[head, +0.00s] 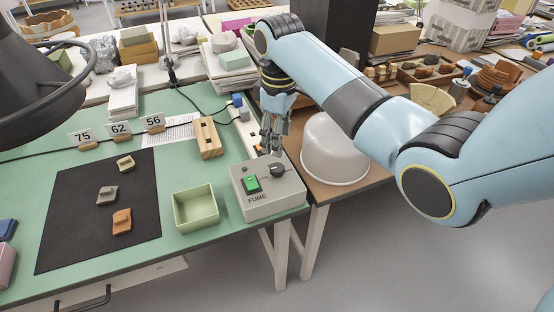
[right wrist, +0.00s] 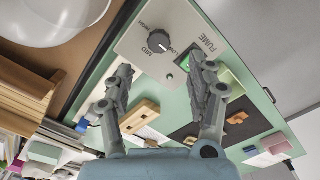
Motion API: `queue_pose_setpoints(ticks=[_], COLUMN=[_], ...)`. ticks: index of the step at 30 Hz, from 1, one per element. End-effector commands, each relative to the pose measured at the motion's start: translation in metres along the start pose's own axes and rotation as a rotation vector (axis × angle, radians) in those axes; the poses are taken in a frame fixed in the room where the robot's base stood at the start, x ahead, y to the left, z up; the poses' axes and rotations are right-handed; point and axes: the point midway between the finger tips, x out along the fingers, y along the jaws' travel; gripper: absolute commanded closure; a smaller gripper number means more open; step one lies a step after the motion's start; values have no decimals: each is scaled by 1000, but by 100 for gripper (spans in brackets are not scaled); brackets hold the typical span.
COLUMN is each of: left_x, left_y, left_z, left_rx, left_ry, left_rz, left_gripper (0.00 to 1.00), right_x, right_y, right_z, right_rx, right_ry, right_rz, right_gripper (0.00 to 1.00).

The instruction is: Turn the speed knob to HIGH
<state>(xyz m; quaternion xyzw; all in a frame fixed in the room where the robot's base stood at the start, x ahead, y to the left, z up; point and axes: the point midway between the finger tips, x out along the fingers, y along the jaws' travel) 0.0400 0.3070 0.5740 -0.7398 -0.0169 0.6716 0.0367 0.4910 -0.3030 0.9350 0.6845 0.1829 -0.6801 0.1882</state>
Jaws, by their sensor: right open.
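The grey control box (head: 282,192), marked FUME, sits at the right edge of the green table. Its dark round speed knob (head: 277,170) is on the top face, to the right of a green rocker switch (head: 250,184). My left gripper is not in view.
A black mat (head: 75,215) holds several sherds. A dark lamp head hangs at upper left.

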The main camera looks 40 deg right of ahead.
Motion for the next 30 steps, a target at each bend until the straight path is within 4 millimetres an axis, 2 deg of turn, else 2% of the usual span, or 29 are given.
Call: queue_pose_setpoints(ticks=[2,5,15,19,24,30], left_x=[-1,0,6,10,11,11], left_y=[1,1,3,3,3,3], left_z=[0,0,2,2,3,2], left_rx=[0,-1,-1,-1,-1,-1], left_ry=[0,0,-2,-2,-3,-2], left_rz=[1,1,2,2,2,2], left_gripper=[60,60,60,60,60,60], right_x=[-6,2,68,87,98,99], right_y=[3,4,3,3,3,3], right_z=[-5,-6,-5,-5,-5,-5], right_rx=[-16,-21,-19,-19,-19,-19], right_ry=[-6,-10,-9,-7,-6,-5], right_rz=[-9,-14,-13,-11,-10,-9], right_gripper=[43,43,43,43,43,43])
